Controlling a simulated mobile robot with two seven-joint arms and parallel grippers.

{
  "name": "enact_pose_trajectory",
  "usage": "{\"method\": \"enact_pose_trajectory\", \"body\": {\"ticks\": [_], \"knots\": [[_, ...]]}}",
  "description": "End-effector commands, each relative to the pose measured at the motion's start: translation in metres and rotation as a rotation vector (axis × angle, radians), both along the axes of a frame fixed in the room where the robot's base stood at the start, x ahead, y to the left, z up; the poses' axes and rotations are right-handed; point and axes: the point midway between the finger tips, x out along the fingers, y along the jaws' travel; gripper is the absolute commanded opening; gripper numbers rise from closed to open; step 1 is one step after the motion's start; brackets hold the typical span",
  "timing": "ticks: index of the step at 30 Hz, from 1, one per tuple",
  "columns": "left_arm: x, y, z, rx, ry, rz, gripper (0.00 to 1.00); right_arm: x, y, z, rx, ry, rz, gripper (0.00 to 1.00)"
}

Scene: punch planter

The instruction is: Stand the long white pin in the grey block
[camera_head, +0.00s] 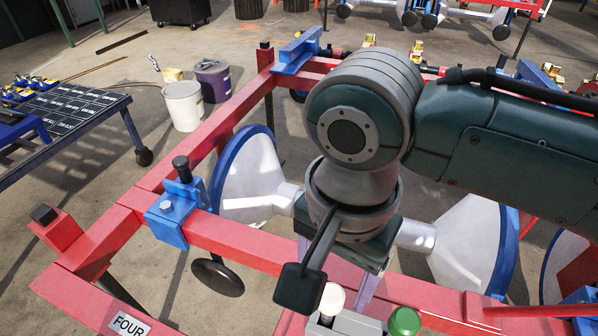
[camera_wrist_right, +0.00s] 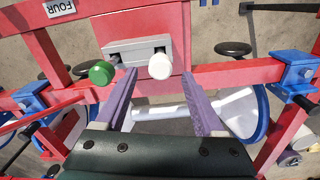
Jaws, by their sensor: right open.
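The grey block (camera_wrist_right: 140,50) sits on the red frame and shows two dark openings in the right wrist view. A white-topped pin (camera_wrist_right: 160,66) stands upright at the block's right end in that view. In the head view its round white top (camera_head: 331,298) shows above the grey block (camera_head: 343,323). A green-topped pin (camera_wrist_right: 101,73) is at the other end, also seen in the head view (camera_head: 404,321). How deep either pin sits is hidden. My right gripper (camera_wrist_right: 159,75) is open, with its purple fingers apart on either side of the white top's line. My left gripper is out of view.
Red frame beams (camera_head: 235,238) run around the block. A blue clamp (camera_head: 172,218) with a black knob, and blue-rimmed white cones (camera_head: 250,180), are close by. A white bucket (camera_head: 183,105) and a dark table (camera_head: 60,120) stand farther off at left.

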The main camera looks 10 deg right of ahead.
Motion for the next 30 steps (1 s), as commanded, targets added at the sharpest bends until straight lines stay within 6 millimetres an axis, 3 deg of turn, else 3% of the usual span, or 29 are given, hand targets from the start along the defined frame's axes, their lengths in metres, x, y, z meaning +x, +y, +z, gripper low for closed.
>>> {"method": "enact_pose_trajectory", "body": {"ticks": [1,3,12,21,27,30], "knots": [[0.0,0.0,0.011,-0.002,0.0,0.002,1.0,0.001,0.001,0.019,0.002,-0.002,0.0,0.71],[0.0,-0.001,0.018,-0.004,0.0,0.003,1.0,0.001,0.001,0.035,0.003,-0.004,0.0,0.71],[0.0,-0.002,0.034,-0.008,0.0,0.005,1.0,0.0,0.001,0.084,0.001,0.0,0.0,0.71],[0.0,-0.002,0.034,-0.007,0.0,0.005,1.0,-0.007,0.006,0.087,0.03,-0.004,0.051,0.71],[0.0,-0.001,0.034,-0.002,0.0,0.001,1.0,-0.043,0.026,0.077,0.183,-0.107,0.374,0.71],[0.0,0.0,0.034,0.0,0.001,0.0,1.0,-0.062,0.015,0.076,0.197,-0.211,0.55,0.71]]}}
